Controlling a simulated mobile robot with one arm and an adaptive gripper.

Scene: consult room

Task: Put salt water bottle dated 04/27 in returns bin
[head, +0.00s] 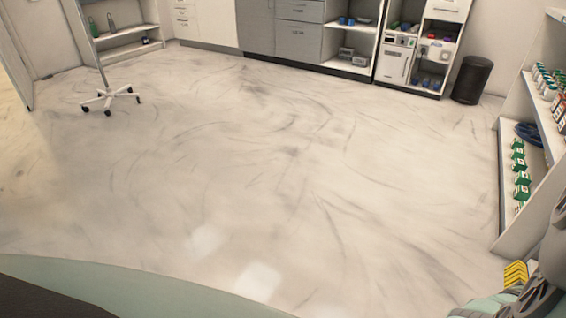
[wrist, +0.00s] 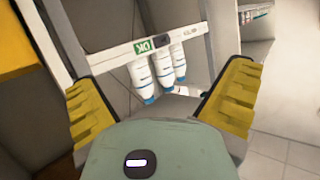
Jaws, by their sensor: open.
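In the wrist view my gripper (wrist: 163,76) is open, its two ribbed yellow fingers spread wide. Several white bottles with blue ends show beyond and between the fingers: a left one (wrist: 142,76), a middle one (wrist: 163,70) and a right one (wrist: 179,62). They stand or hang by a white rail with a green "OK" label (wrist: 143,46). Nothing is held. No date can be read on any bottle, so I cannot tell which is dated 04/27. In the head view a yellow finger (head: 515,273) shows at the lower right. No bin labelled returns can be made out.
A dark round bin (head: 472,80) stands by the back wall; its label is not visible. A white shelf unit (head: 510,225) with small green-and-white boxes (head: 520,179) is at the right. A wheeled stand (head: 110,95) is at the left. The middle floor is clear.

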